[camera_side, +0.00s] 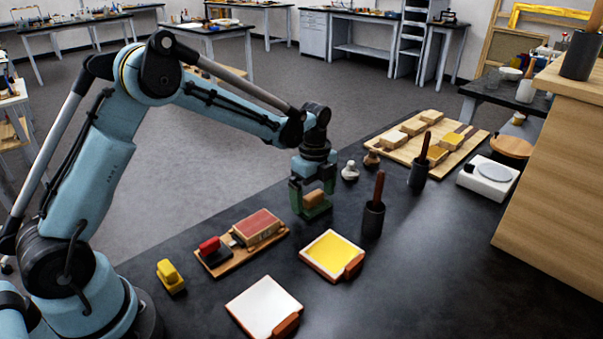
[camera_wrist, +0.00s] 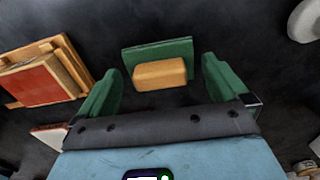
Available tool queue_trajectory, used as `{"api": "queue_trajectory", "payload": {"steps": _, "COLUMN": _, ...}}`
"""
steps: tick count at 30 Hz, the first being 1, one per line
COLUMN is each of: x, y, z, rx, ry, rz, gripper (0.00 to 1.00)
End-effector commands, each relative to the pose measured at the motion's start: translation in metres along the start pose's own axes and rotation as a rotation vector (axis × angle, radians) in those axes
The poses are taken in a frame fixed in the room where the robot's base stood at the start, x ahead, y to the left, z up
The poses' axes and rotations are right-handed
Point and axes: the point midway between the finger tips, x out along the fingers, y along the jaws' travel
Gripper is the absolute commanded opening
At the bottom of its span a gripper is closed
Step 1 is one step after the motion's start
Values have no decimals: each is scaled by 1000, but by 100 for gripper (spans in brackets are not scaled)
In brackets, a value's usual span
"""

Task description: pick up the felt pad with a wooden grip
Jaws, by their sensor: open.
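The felt pad (camera_wrist: 132,58) is green, with a block-shaped wooden grip (camera_wrist: 160,74) on top. In the wrist view it lies between and a little beyond the two green fingers of my gripper (camera_wrist: 162,68), which is open with dark gaps on both sides of the grip. In the side view my gripper (camera_side: 313,192) points down over the pad, with the wooden grip (camera_side: 314,198) showing between the fingers. The pad's lower part is partly hidden by the fingers there. I cannot tell whether the fingers touch it.
On the dark table (camera_side: 200,246), a board with a red-topped block (camera_side: 257,225) stands to the left. A yellow pad (camera_side: 333,252) and a white pad (camera_side: 264,305) lie in front. A dark cup (camera_side: 373,220) stands close on the right. A wooden tray (camera_side: 400,150) lies behind.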

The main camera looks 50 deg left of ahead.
Motion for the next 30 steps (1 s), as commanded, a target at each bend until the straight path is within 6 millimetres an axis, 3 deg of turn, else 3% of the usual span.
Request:
{"api": "queue_trajectory", "payload": {"steps": 9, "x": 7, "y": 0, "z": 0, "rx": 0, "ry": 1, "rz": -1, "gripper": 100}}
{"api": "queue_trajectory", "payload": {"steps": 19, "x": 7, "y": 0, "z": 0, "rx": 0, "ry": 1, "rz": -1, "gripper": 53}}
{"api": "queue_trajectory", "payload": {"steps": 30, "x": 0, "y": 0, "z": 0, "rx": 0, "ry": 0, "rz": 0, "gripper": 52}}
